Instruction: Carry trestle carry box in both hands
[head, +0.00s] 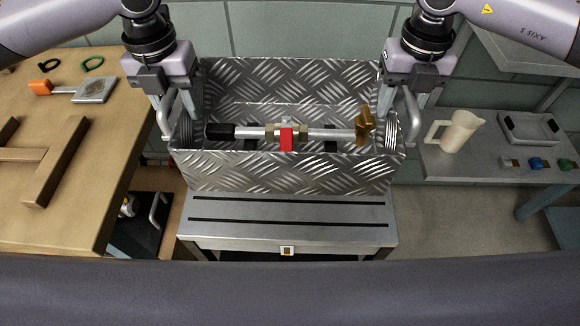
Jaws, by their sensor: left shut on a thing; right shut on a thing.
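The carry box (290,174) is an open silver box of diamond-tread metal in the middle of the head view. It has a curved handle at each end. My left gripper (175,108) is shut on the box's left handle (163,122). My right gripper (400,100) is shut on its right handle (414,115). A metal rod-like tool (325,132) with a black grip, a red tag and a brass head lies across the box. The box appears level above or on a grey slotted stand (290,236); I cannot tell if they touch.
A wooden table (75,190) on the left holds wooden bars (58,160) and an orange-handled tool (75,90). On the right, a grey shelf (450,170) holds a beige jug (457,132) and a grey tray (528,129). A tiled wall stands close behind the box.

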